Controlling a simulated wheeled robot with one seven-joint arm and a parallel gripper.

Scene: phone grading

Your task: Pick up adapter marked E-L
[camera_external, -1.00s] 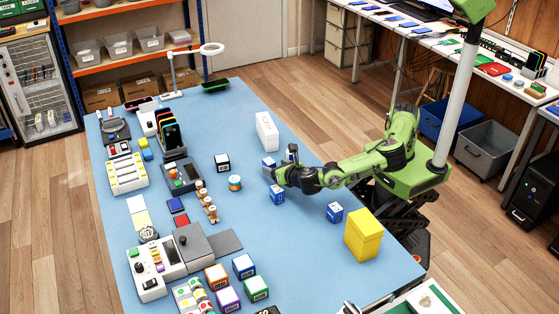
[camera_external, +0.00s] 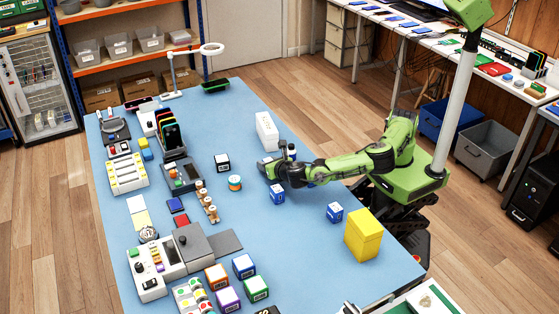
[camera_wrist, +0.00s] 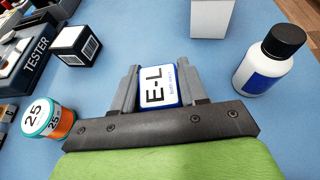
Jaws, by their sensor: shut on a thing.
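The adapter marked E-L (camera_wrist: 158,86) is a small white block with blue edges and black lettering. In the wrist view it sits between the two grey fingers of my gripper (camera_wrist: 158,88), which is shut on it. In the external view my gripper (camera_external: 268,168) is low over the blue table, and the adapter is largely hidden by the gripper there. Whether it touches the table cannot be told.
A white bottle with a black cap (camera_wrist: 267,62) stands close to the right of the gripper in the wrist view. A teal-orange jar (camera_wrist: 48,120) and a white-black box (camera_wrist: 77,45) are on the left. Blue-white blocks (camera_external: 277,194) (camera_external: 334,212) stand nearby. A tall white box (camera_external: 266,132) stands behind.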

